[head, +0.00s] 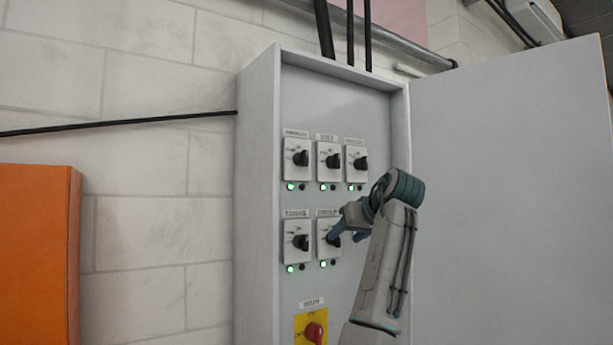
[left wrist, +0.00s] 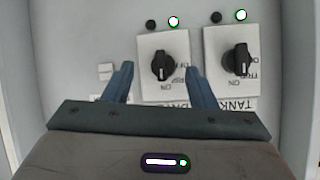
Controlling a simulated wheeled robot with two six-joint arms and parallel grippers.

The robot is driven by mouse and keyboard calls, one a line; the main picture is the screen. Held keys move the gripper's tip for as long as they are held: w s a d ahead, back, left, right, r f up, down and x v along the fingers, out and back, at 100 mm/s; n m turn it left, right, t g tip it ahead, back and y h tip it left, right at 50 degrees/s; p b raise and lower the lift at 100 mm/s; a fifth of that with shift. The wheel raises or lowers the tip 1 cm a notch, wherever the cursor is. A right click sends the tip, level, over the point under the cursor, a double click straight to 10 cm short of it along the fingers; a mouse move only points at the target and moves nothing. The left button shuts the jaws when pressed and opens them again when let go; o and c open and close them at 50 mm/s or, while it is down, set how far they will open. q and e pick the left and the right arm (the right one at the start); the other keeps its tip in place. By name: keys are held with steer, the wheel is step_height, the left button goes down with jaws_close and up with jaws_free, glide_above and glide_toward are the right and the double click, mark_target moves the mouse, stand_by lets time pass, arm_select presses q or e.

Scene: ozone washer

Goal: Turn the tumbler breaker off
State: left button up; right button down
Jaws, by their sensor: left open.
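The grey cabinet holds two rows of black rotary breakers on white plates, each with a green lamp lit below. The labels are too small or cut off to tell which is the tumbler breaker. My left gripper (head: 336,231) is open at the lower row's right breaker (head: 323,247), partly covering it. In the left wrist view, my left gripper (left wrist: 159,70) has one blue finger on each side of this breaker's knob (left wrist: 162,64), apart from it. The neighbouring breaker (left wrist: 238,62), labelled "TANK", is right of the fingers; it is the lower left breaker (head: 298,241) in the head view.
Three upper breakers (head: 328,160) sit above my gripper. A red knob (head: 314,332) on a yellow plate is below. The open cabinet door (head: 510,170) stands close to my arm on the right. An orange box (head: 38,255) is at far left.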

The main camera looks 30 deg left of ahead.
arm_select(q)
steer(key=s+r+n+y, duration=0.1)
steer(key=s+r, duration=0.3)
steer(key=r, duration=0.7)
steer(key=n+y, duration=0.1)
steer(key=n, duration=0.1)
glide_toward(307, 151)
steer(key=shift+g, duration=0.3)
steer(key=p+x, duration=0.4)
steer(key=x, duration=0.7)
steer(key=shift+w+r, duration=0.1)
steer(key=shift+r, duration=0.05)
steer(key=shift+w, duration=0.1)
arm_select(e)
step_height(307, 151, up, 4)
steer(key=shift+s+d+r, duration=0.1)
steer(key=shift+r, duration=0.05)
arm_select(q)
steer(key=c, duration=1)
steer(key=shift+o, duration=0.2)
